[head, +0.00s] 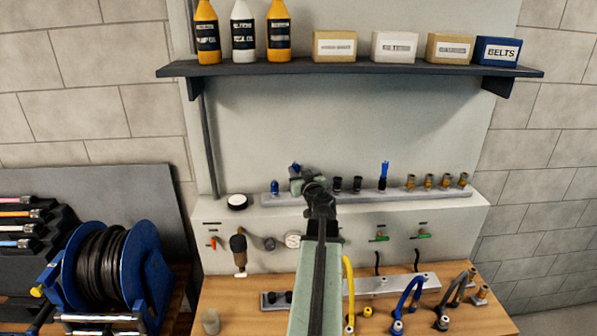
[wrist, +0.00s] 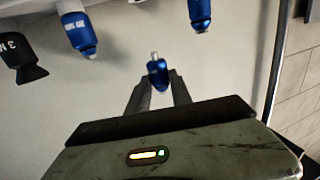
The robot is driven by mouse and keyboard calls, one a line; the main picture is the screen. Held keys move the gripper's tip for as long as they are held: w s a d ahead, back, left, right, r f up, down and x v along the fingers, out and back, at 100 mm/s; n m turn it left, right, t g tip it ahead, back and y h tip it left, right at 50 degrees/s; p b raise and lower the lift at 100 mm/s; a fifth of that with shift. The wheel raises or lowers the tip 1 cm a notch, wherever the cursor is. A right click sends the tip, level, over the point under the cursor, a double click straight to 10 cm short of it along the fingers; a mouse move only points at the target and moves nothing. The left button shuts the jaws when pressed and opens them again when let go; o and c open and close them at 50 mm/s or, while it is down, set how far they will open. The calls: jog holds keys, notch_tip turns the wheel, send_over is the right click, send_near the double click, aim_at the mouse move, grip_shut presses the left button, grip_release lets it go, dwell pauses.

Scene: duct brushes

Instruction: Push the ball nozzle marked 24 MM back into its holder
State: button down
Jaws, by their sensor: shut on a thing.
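My gripper (wrist: 158,88) is shut on a small blue nozzle (wrist: 158,72) with a pale metal tip, which sits between its two fingers. No marking on this nozzle can be read, so I cannot tell whether it is the 24 MM one. In the head view my gripper (head: 299,180) is at the grey holder rail (head: 430,197) on the wall unit, with blue (head: 295,168) showing just above it. My arm and gripper hide the rail there, and I cannot see how the nozzle meets its holder. A blue nozzle (head: 274,187) stands to the left.
Black nozzles (head: 357,184), a tall blue piece (head: 383,176) and brass fittings (head: 428,181) stand on the rail to the right. The wrist view shows neighbouring blue nozzles (wrist: 77,33) and a black one (wrist: 20,56). A shelf (head: 350,69) with bottles and boxes is above.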

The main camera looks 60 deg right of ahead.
notch_tip(320, 180, down, 2)
jog(key=shift+w+f+b, duration=0.15)
jog(key=shift+f+b, duration=0.05)
jog(key=shift+b, duration=0.9)
notch_tip(320, 180, down, 4)
jog(key=b, duration=0.3)
jog(key=shift+d+r+b, duration=0.1)
jog(key=shift+b, duration=0.3)
jog(key=shift+s, duration=0.2)
jog(key=shift+f+b, duration=0.65)
jog(key=shift+f, duration=0.05)
jog(key=c, duration=1.1)
grip_release()
